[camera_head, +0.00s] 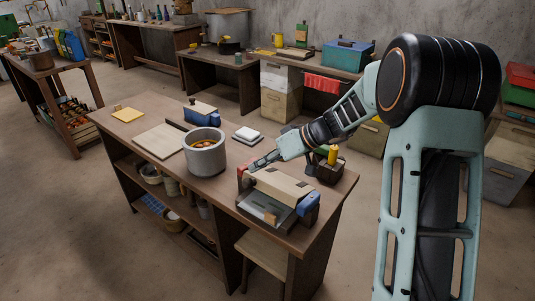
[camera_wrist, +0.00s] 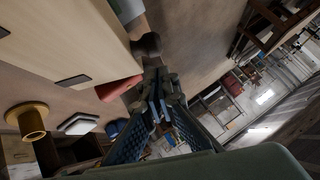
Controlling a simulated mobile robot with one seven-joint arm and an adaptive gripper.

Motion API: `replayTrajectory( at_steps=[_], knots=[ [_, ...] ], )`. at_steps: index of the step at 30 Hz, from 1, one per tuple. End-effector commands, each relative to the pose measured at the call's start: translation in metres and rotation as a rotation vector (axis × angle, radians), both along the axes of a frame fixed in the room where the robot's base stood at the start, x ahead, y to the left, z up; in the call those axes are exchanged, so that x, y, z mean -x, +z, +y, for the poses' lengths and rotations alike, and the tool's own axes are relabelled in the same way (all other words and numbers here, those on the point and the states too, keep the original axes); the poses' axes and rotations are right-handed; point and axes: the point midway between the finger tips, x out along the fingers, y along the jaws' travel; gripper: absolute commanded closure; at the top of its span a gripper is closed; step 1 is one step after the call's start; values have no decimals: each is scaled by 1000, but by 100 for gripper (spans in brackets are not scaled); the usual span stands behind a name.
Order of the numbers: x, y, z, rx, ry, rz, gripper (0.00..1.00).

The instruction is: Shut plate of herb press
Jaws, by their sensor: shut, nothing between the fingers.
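The herb press (camera_head: 264,209) stands near the front right of the workbench. It has a grey metal base, a pale wooden plate (camera_head: 280,186), a red part at its left end and a blue part at its right end. The plate appears raised at a slant above the base. In the wrist view a large pale panel with dark fittings, apparently the plate (camera_wrist: 60,40), fills the upper left, with a red part (camera_wrist: 118,88) at its edge. My gripper (camera_head: 255,163) is shut and empty by the press's far left corner; it also shows in the wrist view (camera_wrist: 158,108). I cannot tell whether it touches.
A grey pot (camera_head: 205,158) stands left of the press. A dark holder with a yellow item (camera_head: 332,156) stands right of my wrist. The bench's front edge is close to the press.

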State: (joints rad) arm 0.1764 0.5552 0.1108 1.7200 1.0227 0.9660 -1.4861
Motion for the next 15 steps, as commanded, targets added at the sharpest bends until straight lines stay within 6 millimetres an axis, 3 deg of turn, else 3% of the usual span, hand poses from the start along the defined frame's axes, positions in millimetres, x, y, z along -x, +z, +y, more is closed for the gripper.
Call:
replayTrajectory(
  at_steps=[6,15],
  knots=[
    [6,-17,4,0,-1,1,100],
    [6,-19,5,0,0,-2,100]
  ],
)
